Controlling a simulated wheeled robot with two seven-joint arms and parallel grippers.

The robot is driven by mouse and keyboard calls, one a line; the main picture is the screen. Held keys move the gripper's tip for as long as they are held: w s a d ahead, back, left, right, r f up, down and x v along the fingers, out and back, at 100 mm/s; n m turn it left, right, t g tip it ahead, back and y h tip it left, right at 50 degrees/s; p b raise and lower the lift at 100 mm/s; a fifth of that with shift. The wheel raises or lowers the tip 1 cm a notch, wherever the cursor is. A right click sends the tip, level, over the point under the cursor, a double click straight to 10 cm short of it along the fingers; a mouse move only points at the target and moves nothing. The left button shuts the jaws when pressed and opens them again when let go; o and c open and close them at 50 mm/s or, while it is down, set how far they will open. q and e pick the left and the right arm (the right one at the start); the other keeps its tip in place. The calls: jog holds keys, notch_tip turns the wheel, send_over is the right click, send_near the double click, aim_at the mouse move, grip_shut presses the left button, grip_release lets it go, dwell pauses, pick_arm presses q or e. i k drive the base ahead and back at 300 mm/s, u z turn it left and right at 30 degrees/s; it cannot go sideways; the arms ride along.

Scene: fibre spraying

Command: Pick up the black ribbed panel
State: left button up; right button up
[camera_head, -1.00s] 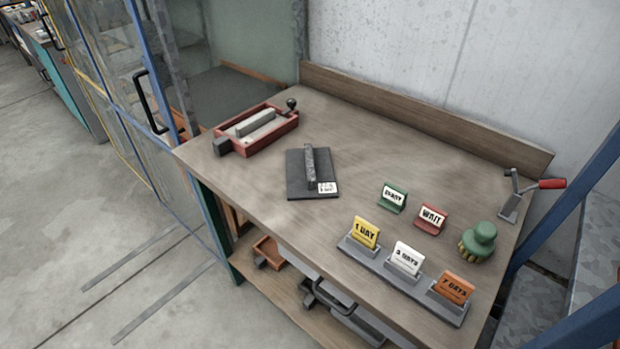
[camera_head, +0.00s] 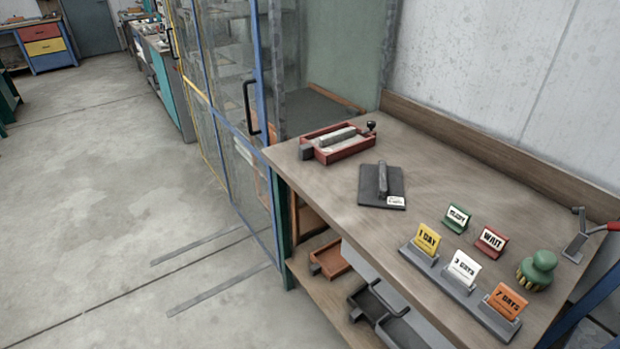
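A flat dark square plate (camera_head: 371,188) lies on the wooden workbench (camera_head: 330,190), left of its middle. It has a grey upright bar on top and a small white label at its lower right corner. It is the only black panel-like thing on the bench top, but I cannot make out ribs on it. Neither of my grippers shows in the head view.
A red tray (camera_head: 352,150) holding a grey block sits behind the plate. Card stands (camera_head: 463,285), a green brush (camera_head: 538,268) and a red-handled crank (camera_head: 580,240) are at the right. A glazed blue-framed door (camera_head: 240,130) stands left of the bench. Open concrete floor (camera_head: 120,200) lies further left.

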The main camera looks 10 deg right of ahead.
aim_at(381, 185)
jog(key=u, duration=0.75)
jog(key=i, duration=1.6)
jog(key=z, duration=2.1)
